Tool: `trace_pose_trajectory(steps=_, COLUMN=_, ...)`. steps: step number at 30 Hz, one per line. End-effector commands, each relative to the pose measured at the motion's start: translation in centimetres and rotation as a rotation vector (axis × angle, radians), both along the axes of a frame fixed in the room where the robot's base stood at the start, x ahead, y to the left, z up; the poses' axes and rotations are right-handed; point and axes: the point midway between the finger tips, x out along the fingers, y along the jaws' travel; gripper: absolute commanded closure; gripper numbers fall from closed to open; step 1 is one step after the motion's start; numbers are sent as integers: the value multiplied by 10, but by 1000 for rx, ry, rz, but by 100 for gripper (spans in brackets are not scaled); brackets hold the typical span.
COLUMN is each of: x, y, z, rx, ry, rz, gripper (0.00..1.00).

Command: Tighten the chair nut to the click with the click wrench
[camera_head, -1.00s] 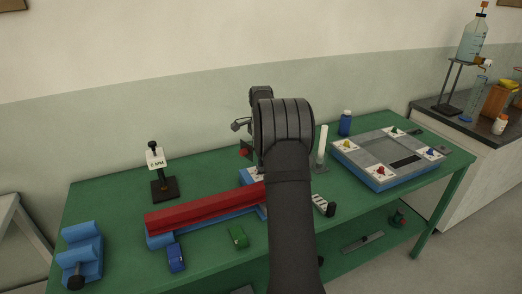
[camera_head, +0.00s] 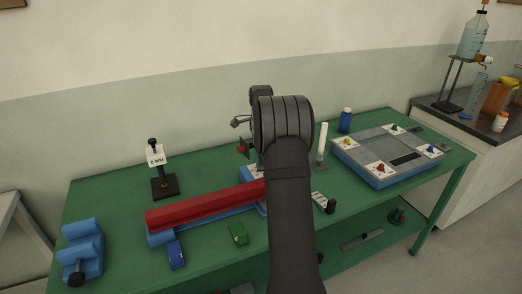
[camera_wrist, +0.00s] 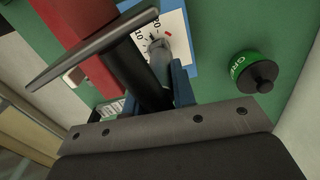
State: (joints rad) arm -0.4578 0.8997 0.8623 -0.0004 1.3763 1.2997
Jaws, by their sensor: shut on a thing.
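My gripper (camera_wrist: 146,94) is shut on the dark click wrench (camera_wrist: 92,47), with blue fingers beside its black shaft. The wrench's long crossbar slants across the upper left of the wrist view. Beyond the shaft is a white dial plate (camera_wrist: 172,22) with numbers and a red mark, set on blue. A grey rounded piece (camera_wrist: 177,46) stands over the dial; I cannot tell whether the wrench touches it. The chair nut cannot be made out. In the head view my arm hides most of the gripper, and a small grey part (camera_head: 240,122) shows to its left.
A red beam (camera_head: 200,205) lies on a blue base on the green table. A black stand (camera_head: 163,185) with a white card is behind it. A blue cradle (camera_head: 82,250) is at left, and a grey tray (camera_head: 372,150) with coloured pegs at right. A green-labelled black knob (camera_wrist: 262,76) is close by.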

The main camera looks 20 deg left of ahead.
Motion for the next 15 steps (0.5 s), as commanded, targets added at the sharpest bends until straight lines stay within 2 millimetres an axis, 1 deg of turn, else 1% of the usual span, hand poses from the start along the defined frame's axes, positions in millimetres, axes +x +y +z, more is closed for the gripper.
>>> trace_pose_trajectory(steps=9, x=1, y=0, z=1, rx=1, ry=-3, rz=-18, gripper=100)
trace_pose_trajectory(steps=12, x=1, y=0, z=1, rx=1, ry=-3, rz=-69, gripper=100)
trace_pose_trajectory(steps=15, x=1, y=0, z=1, rx=1, ry=-3, rz=-54, gripper=100)
